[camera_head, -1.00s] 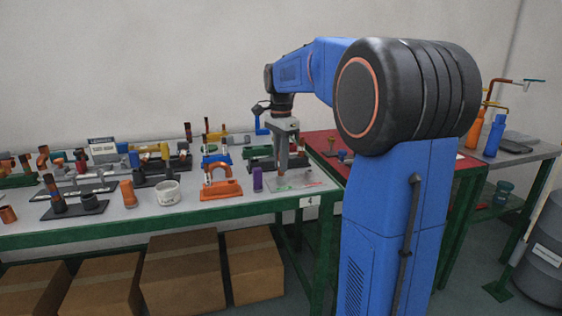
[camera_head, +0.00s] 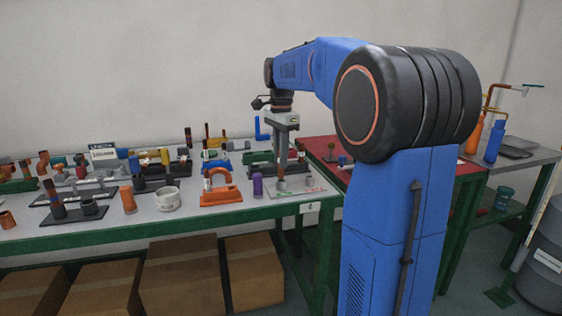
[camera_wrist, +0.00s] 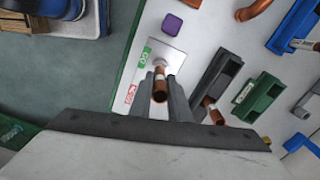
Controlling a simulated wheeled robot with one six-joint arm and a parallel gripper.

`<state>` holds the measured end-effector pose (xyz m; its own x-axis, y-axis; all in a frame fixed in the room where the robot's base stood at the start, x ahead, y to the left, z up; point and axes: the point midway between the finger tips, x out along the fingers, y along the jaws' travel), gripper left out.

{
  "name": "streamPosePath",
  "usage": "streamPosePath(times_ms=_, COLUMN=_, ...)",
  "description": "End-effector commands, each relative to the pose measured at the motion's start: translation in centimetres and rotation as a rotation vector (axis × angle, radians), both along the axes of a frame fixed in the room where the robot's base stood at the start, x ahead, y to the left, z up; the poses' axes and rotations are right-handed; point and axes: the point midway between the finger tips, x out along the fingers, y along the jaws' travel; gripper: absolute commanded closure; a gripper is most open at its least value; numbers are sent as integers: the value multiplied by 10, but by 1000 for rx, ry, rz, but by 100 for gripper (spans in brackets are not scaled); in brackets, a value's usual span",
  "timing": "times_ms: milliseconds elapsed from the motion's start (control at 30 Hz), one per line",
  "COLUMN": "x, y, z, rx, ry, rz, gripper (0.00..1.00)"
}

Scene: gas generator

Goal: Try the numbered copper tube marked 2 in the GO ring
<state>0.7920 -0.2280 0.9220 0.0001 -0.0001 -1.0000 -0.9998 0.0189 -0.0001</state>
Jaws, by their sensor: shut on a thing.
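My gripper (camera_wrist: 166,100) is shut on an upright copper tube (camera_wrist: 160,94) with a pale band near its far end. The number on it cannot be read. Beyond the tube lies a pale gauge plate (camera_wrist: 142,78) with a green GO label (camera_wrist: 145,56) and a red label (camera_wrist: 131,93). A grey ring (camera_wrist: 159,63) shows beside the green label, just past the tube's far end. Whether the tube touches or enters this ring cannot be told. In the head view my gripper (camera_head: 282,172) points down over the plate (camera_head: 308,190) at the table's front right corner.
A red-topped table (camera_head: 320,148) adjoins at right.

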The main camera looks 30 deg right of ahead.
Motion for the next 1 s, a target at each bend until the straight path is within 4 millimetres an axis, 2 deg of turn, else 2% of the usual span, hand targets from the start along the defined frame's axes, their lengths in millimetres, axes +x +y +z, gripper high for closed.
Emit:
streamPosePath(times_ms=367, x=0, y=0, z=3, rx=0, ry=0, rz=0, gripper=100)
streamPosePath(times_ms=800, x=0, y=0, z=35, rx=0, ry=-1, rz=0, gripper=100)
streamPosePath(times_ms=1000, x=0, y=0, z=40, rx=0, ry=0, rz=0, gripper=100)
